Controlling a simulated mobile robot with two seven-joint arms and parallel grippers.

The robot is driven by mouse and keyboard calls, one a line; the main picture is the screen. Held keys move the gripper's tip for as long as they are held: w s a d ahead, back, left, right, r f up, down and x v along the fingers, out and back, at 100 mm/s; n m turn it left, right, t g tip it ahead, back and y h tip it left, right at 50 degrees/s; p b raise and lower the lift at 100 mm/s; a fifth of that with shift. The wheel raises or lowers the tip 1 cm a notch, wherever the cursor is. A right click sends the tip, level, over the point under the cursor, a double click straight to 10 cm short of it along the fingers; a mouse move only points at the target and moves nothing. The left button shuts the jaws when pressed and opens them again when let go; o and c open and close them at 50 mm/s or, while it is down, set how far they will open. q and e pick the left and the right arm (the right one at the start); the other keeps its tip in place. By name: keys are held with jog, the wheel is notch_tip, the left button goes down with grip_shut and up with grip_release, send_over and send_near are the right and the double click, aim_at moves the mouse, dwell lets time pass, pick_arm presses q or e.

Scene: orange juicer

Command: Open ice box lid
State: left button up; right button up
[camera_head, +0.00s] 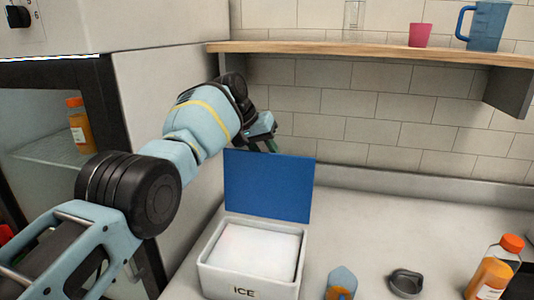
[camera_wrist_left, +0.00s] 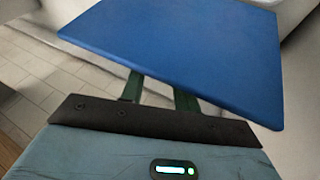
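The ice box (camera_head: 249,291) is a white box marked "ICE" on the counter in the head view, with white contents inside. Its blue lid (camera_head: 268,185) stands raised, near upright, at the back of the box. My left gripper (camera_head: 268,143) is at the lid's top edge, reaching from behind and partly hidden by it. In the left wrist view the lid (camera_wrist_left: 185,50) covers the tips of my left gripper (camera_wrist_left: 160,92). Its two green fingers are apart, with nothing seen between them; I cannot tell if they touch the lid. My right gripper is not in view.
A blue and orange object (camera_head: 341,283), a dark grey part (camera_head: 405,282) and an orange-capped bottle (camera_head: 493,268) are right of the box. A wooden shelf (camera_head: 370,50) holds a pink cup (camera_head: 420,35) and blue jug (camera_head: 487,25). The counter behind is clear.

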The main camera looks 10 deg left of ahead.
pick_arm(q)
jog(key=o, duration=0.4)
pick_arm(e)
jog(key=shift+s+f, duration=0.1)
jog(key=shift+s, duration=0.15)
pick_arm(q)
jog(key=shift+r, duration=0.1)
jog(key=p+v, duration=0.2)
jog(key=v, duration=0.4)
jog(key=shift+r+p, duration=0.15)
jog(key=shift+p, duration=0.15)
jog(key=shift+v, duration=0.75)
jog(key=shift+s+a, duration=0.1)
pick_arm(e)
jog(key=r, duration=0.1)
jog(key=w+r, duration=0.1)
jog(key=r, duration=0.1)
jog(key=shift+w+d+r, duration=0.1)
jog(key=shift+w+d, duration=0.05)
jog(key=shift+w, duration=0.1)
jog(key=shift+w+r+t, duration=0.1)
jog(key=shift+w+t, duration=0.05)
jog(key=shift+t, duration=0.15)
